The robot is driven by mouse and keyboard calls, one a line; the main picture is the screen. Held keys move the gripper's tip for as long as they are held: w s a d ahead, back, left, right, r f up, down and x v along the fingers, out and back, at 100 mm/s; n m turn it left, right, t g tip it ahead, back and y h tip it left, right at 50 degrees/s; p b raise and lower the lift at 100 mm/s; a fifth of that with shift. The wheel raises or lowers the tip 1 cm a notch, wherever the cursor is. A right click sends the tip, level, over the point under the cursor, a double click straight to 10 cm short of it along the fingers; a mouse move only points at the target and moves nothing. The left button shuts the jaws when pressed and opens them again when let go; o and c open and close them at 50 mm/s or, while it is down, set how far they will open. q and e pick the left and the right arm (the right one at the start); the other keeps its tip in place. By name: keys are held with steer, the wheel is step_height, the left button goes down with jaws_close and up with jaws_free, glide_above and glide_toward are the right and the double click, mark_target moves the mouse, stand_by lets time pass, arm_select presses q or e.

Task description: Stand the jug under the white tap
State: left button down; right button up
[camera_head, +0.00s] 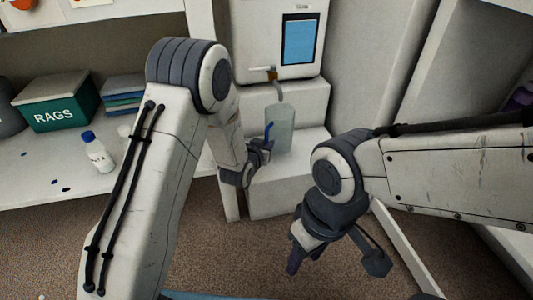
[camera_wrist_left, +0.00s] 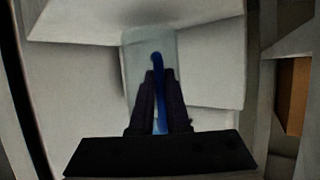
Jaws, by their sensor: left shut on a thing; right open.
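The jug (camera_head: 281,132) is a clear, pale green vessel with a blue handle (camera_head: 268,131). It looks upright at the white step, below the tap's spout; I cannot tell whether its base touches the step. The white tap (camera_head: 262,69) sticks out of the dispenser's front, with a brownish piece and a grey spout above the jug's mouth. My left gripper (camera_head: 264,146) is shut on the handle from the front left. In the left wrist view its fingers (camera_wrist_left: 159,100) flank the blue handle, with the jug (camera_wrist_left: 137,62) behind. My right gripper (camera_head: 296,258) is open, pointing down, away from the jug.
The white dispenser (camera_head: 265,35) has a blue screen and stands on a stepped white base (camera_head: 308,104). On the left shelf are a green RAGS box (camera_head: 57,105), folded cloths (camera_head: 124,97) and a blue-capped bottle (camera_head: 97,153). Brown carpet (camera_head: 225,262) lies open in front.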

arm_select(q)
step_height(320, 180, down, 2)
steer(key=shift+f+b, duration=0.15)
steer(key=shift+b, duration=0.5)
arm_select(e)
step_height(320, 180, down, 2)
steer(key=shift+f, duration=0.1)
arm_select(q)
steer(key=c, duration=0.9)
jaws_free()
